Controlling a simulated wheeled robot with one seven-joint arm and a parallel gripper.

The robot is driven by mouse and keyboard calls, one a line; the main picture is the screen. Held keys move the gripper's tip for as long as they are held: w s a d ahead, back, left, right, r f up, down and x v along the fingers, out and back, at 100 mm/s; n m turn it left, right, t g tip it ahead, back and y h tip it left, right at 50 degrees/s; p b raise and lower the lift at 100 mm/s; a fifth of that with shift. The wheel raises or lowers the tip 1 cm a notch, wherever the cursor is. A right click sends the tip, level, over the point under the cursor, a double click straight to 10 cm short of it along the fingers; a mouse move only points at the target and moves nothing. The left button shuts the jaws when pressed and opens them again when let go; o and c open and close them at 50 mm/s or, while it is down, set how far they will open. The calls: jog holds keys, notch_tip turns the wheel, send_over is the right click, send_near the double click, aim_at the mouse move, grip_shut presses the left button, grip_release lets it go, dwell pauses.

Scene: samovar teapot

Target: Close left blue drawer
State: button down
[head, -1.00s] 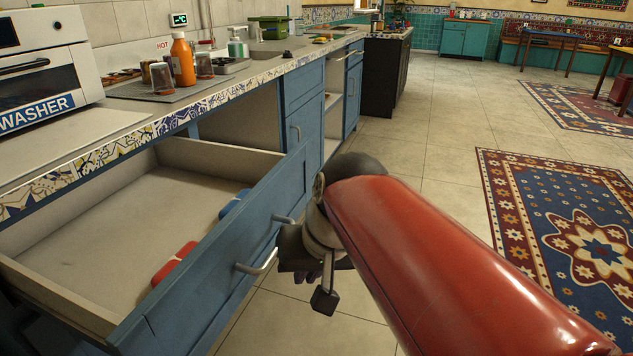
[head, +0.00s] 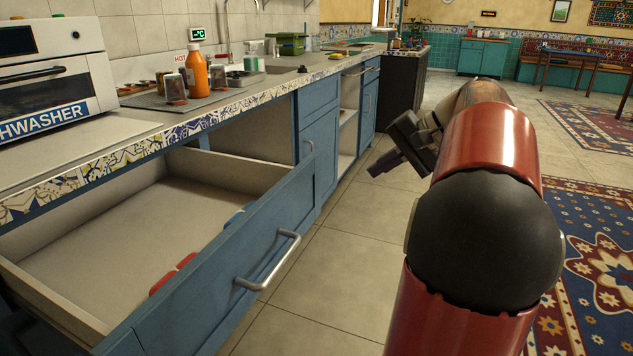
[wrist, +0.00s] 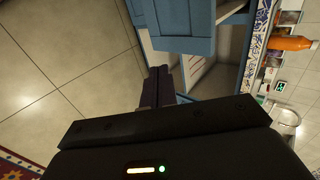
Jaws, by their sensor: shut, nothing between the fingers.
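The left blue drawer (head: 225,270) stands pulled far out from under the counter in the head view. Its pale inside shows, and a silver bar handle (head: 270,262) is on its front. My gripper (head: 378,168) is off to the right of the drawer's far end, over the floor, clear of the handle and touching nothing. Its fingers point left toward the cabinets. In the wrist view the dark fingers (wrist: 158,86) are together and empty, with blue cabinet fronts close to them.
Red (head: 174,273) and blue (head: 238,215) objects lie in the drawer against its front. The counter (head: 160,137) above holds an orange bottle (head: 196,68) and jars. Other blue cabinets (head: 320,148) stand beyond, one with an open space. The tiled floor (head: 330,270) beside the drawer is clear.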

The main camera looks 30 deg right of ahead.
aim_at(314, 193)
jog(key=x, duration=0.4)
jog(key=r+b+x, duration=0.1)
jog(key=x, duration=0.3)
jog(key=w+x, duration=0.1)
jog(key=x, duration=0.3)
jog(key=shift+a+r, duration=0.25)
jog(key=shift+a, duration=0.15)
jog(key=shift+w+a, duration=0.35)
jog(key=shift+w, duration=0.1)
